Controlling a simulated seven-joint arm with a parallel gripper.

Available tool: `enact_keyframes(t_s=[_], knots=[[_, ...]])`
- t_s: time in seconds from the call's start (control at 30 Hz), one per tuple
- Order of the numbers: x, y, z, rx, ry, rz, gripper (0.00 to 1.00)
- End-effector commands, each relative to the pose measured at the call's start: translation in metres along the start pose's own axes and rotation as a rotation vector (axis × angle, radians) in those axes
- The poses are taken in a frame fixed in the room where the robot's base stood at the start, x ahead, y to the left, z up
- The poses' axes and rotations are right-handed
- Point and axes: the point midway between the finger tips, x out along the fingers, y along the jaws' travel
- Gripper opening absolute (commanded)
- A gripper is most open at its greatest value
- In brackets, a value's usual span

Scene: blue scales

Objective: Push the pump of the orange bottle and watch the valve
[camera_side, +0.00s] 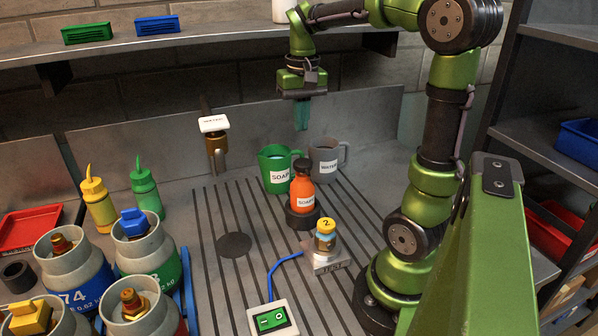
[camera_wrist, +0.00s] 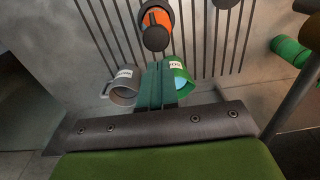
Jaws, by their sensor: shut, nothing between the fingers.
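The orange bottle (camera_side: 302,192), labelled SOAP, stands upright in a dark round base (camera_side: 303,220) with a dark pump top (camera_side: 303,165). In the wrist view its orange side (camera_wrist: 160,18) shows at the top, partly behind the dark pump top (camera_wrist: 155,38). My gripper (camera_side: 302,128) has teal fingers, shut and empty, pointing down above and behind the bottle, apart from it. Its fingers (camera_wrist: 157,90) also show shut in the wrist view, in front of the mugs. A blue valve (camera_side: 134,221) sits on one gas cylinder; which valve the task means I cannot tell.
A green SOAP mug (camera_side: 277,168) and a grey WATER mug (camera_side: 325,157) stand behind the bottle. A WATER-labelled tap (camera_side: 214,125) is at the wall. A small bottle (camera_side: 325,238) marked 2 stands in front, near a green switch (camera_side: 271,319). Cylinders crowd the left.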

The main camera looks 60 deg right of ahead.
Motion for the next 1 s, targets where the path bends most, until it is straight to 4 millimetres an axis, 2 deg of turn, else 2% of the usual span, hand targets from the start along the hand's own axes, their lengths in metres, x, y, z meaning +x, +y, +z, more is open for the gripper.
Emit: enact_keyframes(t_s=[0.1,0.3,1.0], knots=[[-0.024,0.000,-0.001,0.000,0.004,-0.001,0.00],[-0.044,-0.001,-0.002,0.001,0.001,-0.001,0.00],[-0.048,-0.001,-0.001,0.000,0.001,-0.001,0.00]])
